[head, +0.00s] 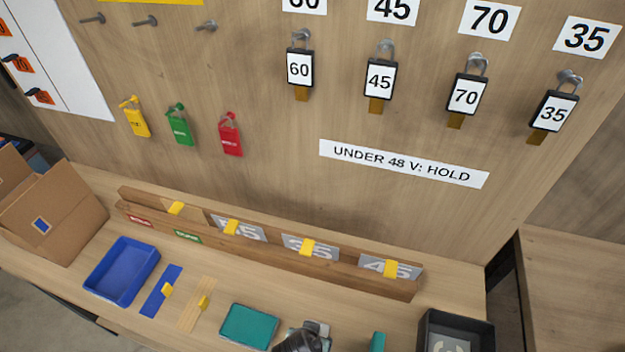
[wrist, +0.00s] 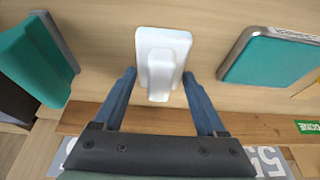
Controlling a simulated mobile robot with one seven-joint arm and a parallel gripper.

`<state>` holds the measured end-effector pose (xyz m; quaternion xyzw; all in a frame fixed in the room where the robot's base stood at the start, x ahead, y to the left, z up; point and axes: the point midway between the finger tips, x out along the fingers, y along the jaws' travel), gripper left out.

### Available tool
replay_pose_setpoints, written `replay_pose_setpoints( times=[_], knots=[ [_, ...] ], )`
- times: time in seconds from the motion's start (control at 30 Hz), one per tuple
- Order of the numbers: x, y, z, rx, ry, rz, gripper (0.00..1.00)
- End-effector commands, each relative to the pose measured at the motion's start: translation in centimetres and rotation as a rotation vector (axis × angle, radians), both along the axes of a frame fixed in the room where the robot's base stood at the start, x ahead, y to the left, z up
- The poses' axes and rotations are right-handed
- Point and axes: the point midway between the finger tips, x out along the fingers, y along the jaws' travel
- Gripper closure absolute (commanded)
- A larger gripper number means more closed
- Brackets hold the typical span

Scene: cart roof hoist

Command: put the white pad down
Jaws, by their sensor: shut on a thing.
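The white pad (wrist: 163,42) is a flat white plate with a raised white grip block, seen in the wrist view. My gripper (wrist: 158,78) has its two blue fingers on either side of that block and is shut on it. Whether the pad touches the bench top or hangs just above it I cannot tell. In the head view my gripper (head: 303,343) is a dark shape at the bottom edge, and it hides most of the pad.
A teal pad (head: 249,325) lies left of my gripper; another teal piece (head: 377,342) stands to the right, near a black tray (head: 425,330). A wooden rack (head: 340,272) with number cards runs behind. A blue tray (head: 122,271) and cardboard box (head: 52,215) are left.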

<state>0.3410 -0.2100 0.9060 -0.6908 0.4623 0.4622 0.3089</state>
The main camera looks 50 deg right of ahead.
Motion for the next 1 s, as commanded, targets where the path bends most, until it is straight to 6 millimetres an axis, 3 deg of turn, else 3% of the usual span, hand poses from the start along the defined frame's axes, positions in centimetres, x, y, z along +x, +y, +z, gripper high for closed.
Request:
replay_pose_setpoints(
  times=[0.43,0.47,0.6,1.0],
  knots=[
    [0.0,0.0,-0.9,-0.001,-0.001,0.001,0.78],
    [0.0,0.0,-1.0,-0.001,-0.001,0.001,0.24],
    [0.0,0.0,-0.9,-0.001,-0.001,0.001,0.0],
    [0.0,0.1,-1.1,-0.001,-0.002,0.002,0.0]
  ],
)
